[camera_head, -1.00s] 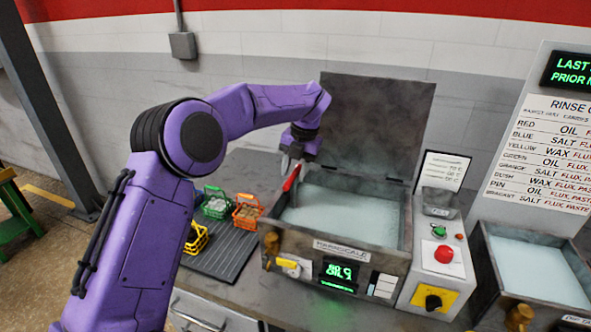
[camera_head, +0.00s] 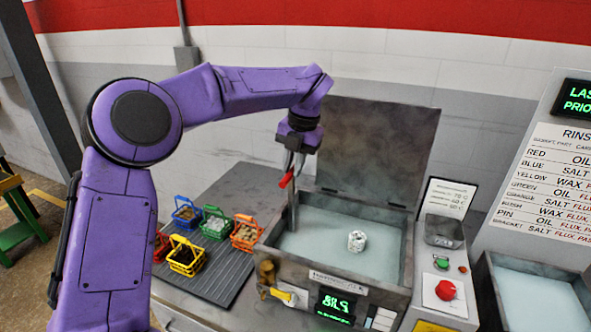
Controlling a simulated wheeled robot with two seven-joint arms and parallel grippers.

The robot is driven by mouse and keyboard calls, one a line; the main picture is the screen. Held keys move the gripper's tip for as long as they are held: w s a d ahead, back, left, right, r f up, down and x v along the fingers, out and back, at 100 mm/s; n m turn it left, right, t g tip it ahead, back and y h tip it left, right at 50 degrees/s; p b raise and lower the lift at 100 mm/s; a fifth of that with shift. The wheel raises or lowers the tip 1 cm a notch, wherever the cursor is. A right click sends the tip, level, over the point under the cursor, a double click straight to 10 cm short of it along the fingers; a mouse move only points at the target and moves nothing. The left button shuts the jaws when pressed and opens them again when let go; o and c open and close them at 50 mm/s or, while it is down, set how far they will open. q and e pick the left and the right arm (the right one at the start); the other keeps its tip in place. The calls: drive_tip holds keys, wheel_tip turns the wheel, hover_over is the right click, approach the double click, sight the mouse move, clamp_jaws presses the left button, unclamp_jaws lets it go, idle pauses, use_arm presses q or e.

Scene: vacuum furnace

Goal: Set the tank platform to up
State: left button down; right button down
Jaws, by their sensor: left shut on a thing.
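My left gripper (camera_head: 290,168) is shut on the red handle (camera_head: 286,180) at the left side of the open tank (camera_head: 300,258). A grey upright rod (camera_head: 293,212) shows below the handle, by the tank's left wall. Pale, cloudy liquid (camera_head: 325,250) fills the tank. A small white, speckled object (camera_head: 357,241) shows at the liquid's surface; its exact form is hard to tell. The platform itself cannot be made out under the liquid. My right gripper is not in view.
Several coloured baskets, among them a yellow one (camera_head: 187,262) and an orange one (camera_head: 246,238), stand on a dark ribbed mat (camera_head: 228,278) left of the tank. The raised lid (camera_head: 375,145) stands behind it. A control box with a red button (camera_head: 445,290) and a second tank (camera_head: 535,300) are at right.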

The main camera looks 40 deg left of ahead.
use_arm(q)
wheel_tip(320, 180, up, 2)
drive_tip(key=shift+r+p, duration=0.1)
drive_tip(key=shift+p, duration=0.35)
drive_tip(key=shift+w+a, duration=0.1)
drive_tip(key=c, duration=1.1)
unclamp_jaws()
drive_tip(key=shift+f, duration=0.2)
drive_tip(key=shift+o, duration=0.2)
wheel_tip(320, 180, up, 10)
drive_tip(key=d, duration=0.2)
drive_tip(key=shift+w+r, duration=0.15)
drive_tip(key=shift+r, duration=0.05)
